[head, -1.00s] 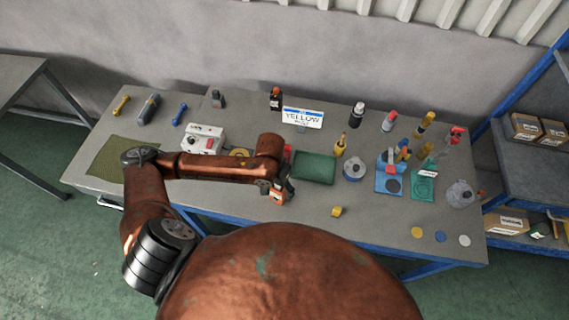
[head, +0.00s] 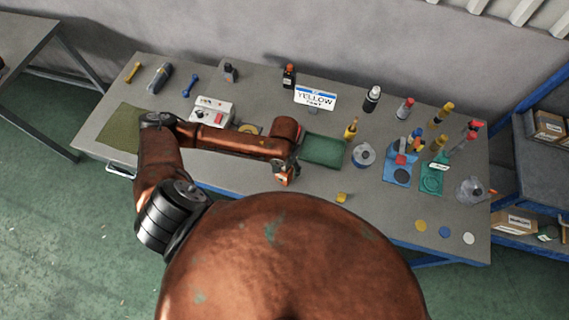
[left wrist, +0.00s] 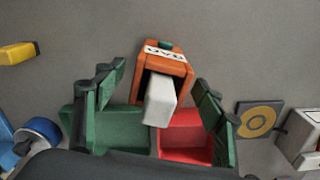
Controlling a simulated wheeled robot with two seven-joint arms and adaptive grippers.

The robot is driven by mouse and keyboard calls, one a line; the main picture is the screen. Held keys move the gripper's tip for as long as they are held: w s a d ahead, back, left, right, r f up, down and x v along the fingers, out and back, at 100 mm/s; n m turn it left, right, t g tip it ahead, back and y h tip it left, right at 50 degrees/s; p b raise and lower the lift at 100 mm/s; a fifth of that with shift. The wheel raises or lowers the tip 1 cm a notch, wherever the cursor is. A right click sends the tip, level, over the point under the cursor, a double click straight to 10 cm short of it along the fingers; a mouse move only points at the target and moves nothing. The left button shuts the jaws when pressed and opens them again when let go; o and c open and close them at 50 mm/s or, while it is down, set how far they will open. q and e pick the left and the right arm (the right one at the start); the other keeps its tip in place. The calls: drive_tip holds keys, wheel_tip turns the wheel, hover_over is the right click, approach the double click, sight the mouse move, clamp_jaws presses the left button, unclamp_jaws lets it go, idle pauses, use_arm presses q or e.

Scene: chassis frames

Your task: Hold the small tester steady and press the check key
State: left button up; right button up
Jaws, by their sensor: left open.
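The small tester appears to be the orange, box-like device (left wrist: 165,64), with a dark-lettered label, a small green key (left wrist: 165,44) on its far end and a pale grey block (left wrist: 160,98) sticking out toward me. The left wrist view shows my left gripper (left wrist: 160,76) open, with one green finger on each side of the device and gaps visible. In the head view the orange device (head: 281,174) is at the bench's front edge area, by the end of my left arm, which partly hides it. My right gripper is not in view.
A green tray (head: 322,151) lies just right of the gripper; a red tray (left wrist: 184,136) shows beside it in the wrist view. A white box with a red button (head: 212,111), a yellow block (head: 341,197) and several bottles stand around.

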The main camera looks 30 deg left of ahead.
use_arm(q)
drive_tip(key=shift+w, duration=0.15)
drive_tip(key=shift+c, duration=1.1)
drive_tip(key=c, duration=1.2)
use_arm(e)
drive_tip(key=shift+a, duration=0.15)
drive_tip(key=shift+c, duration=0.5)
